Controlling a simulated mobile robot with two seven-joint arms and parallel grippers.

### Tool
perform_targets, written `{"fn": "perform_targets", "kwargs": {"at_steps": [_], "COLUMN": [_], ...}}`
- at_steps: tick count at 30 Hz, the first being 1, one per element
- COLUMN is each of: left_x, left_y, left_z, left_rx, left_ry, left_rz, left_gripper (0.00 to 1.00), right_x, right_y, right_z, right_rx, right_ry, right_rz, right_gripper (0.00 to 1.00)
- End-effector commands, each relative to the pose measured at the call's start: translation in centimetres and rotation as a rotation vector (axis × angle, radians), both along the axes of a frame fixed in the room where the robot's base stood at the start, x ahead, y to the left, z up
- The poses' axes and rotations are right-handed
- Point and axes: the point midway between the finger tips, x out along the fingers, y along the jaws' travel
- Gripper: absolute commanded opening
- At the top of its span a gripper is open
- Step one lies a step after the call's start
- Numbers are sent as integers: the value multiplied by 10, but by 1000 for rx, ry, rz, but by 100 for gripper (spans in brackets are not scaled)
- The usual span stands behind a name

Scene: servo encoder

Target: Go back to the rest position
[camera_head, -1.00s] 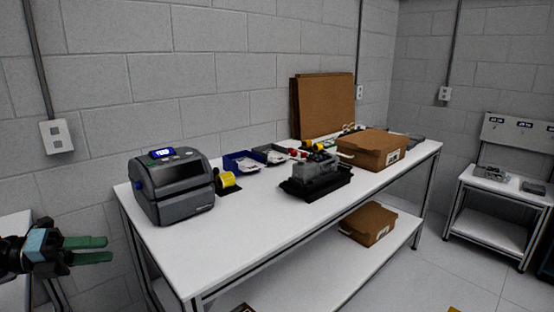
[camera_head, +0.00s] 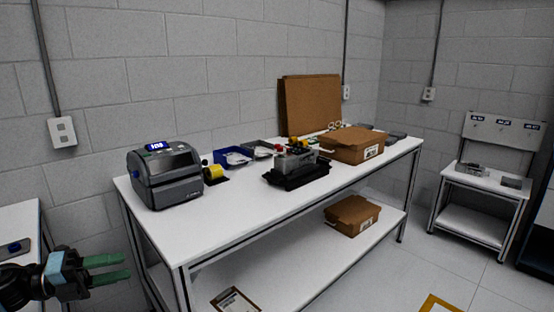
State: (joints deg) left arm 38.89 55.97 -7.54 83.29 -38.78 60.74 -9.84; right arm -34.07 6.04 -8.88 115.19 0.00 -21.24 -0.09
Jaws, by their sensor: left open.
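My left gripper (camera_head: 126,267) is at the lower left of the head view. Its two green fingers are apart, with nothing between them. It is in front of the left end of the white workbench (camera_head: 230,215) and touches nothing that I can see. My right gripper is not in the view.
The workbench holds a label printer (camera_head: 166,178), a yellow roll (camera_head: 212,171), a blue bin (camera_head: 228,160), a black tray (camera_head: 298,178) and a cardboard box (camera_head: 352,146). Another box (camera_head: 351,215) is on its lower shelf. A small table (camera_head: 484,181) stands right. Floor between (camera_head: 420,250) is clear.

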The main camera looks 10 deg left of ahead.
Motion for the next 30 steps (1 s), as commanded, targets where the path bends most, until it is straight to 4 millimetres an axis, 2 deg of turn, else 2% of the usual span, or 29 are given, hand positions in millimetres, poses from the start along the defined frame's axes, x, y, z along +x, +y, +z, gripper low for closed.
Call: {"fn": "perform_targets", "kwargs": {"at_steps": [8, 14, 20, 24, 30], "left_x": [-18, -57, -121, -182, -277], "left_y": [-51, -86, -114, -134, -166], "left_z": [-66, -130, -196, -237, -277], "left_rx": [-313, -602, -855, -1007, -1169], "left_ry": [204, 465, 773, 1011, 1337], "left_rz": [155, 370, 635, 837, 1114], "left_gripper": [45, 45, 45, 45, 45], "right_x": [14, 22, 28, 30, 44], "right_y": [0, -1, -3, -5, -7], "right_z": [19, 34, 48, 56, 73], "right_rx": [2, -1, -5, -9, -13], "right_ry": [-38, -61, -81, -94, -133], "right_rz": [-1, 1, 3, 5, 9], "right_gripper": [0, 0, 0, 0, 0]}}
